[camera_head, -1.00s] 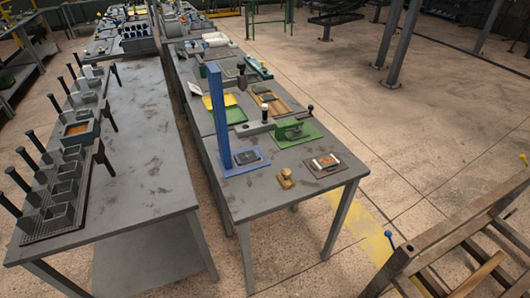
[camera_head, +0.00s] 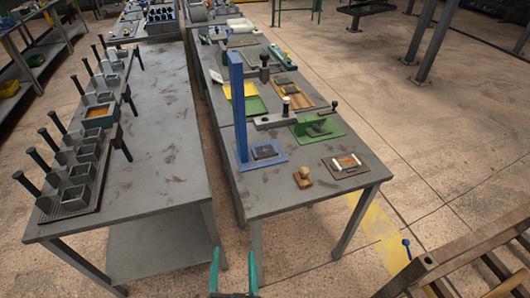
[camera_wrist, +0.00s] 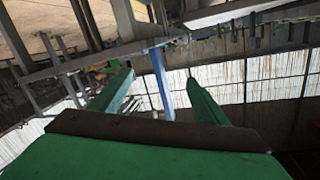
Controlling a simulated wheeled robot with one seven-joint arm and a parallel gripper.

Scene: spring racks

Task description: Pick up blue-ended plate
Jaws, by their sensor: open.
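I cannot tell for sure which item is the blue-ended plate. A blue-tipped rod (camera_head: 407,246) stands up at the wooden frame at the lower right of the head view. A blue base plate with a tall blue post (camera_head: 238,100) stands on the right-hand table. My gripper (camera_head: 233,268) shows at the bottom of the head view, with green fingers apart and nothing between them. It is in front of the tables' near ends, away from both blue items. In the wrist view my gripper (camera_wrist: 160,78) is also open and empty, with a blue post visible beyond it.
The left table (camera_head: 165,190) carries a row of grey bins with black-handled posts. The right table (camera_head: 270,200) holds a green fixture (camera_head: 320,127), a small wooden block (camera_head: 303,178) and a brown plate (camera_head: 345,166). The wooden frame (camera_head: 470,255) stands lower right.

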